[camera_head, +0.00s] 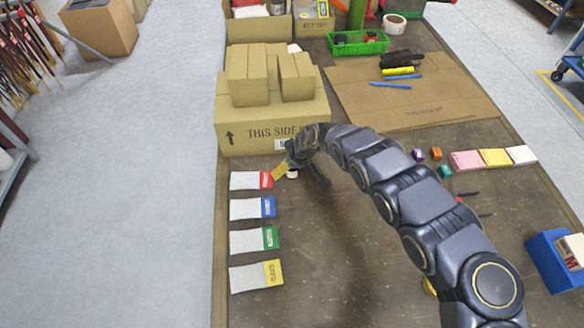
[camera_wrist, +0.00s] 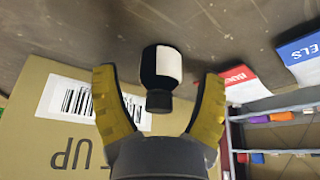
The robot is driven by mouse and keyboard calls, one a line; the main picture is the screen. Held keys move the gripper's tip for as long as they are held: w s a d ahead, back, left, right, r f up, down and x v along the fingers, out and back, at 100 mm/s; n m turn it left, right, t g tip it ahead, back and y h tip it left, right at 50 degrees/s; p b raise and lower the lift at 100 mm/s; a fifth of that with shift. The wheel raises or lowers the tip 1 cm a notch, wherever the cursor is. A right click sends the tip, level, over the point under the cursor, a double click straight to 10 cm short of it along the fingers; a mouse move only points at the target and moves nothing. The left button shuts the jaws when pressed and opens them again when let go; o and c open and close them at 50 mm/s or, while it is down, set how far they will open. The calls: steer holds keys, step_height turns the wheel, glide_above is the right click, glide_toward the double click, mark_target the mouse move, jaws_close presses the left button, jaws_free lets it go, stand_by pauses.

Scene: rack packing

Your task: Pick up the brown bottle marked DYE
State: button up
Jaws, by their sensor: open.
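A small dark bottle (camera_wrist: 157,68) with a white label and a dark cap shows in the wrist view, its cap towards my gripper. No marking can be read on the label, and its dark body looks nearly black. My gripper (camera_wrist: 158,74) is open, with one yellow finger on each side of the bottle and a visible gap to both. In the head view my gripper (camera_head: 285,169) is low beside the large carton, at the far end of the row of cards. A small white patch (camera_head: 292,174) there may be the bottle, mostly hidden by my gripper.
The large carton (camera_head: 262,112) stands close behind my gripper, with smaller boxes on top. A red-ended card (camera_head: 249,180) lies just left, with blue, green and yellow ones nearer. Small coloured blocks (camera_head: 436,153) lie right of my arm. The middle table is mostly clear.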

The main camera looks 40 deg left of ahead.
steer(key=shift+f, duration=0.15)
steer(key=c, duration=1.2)
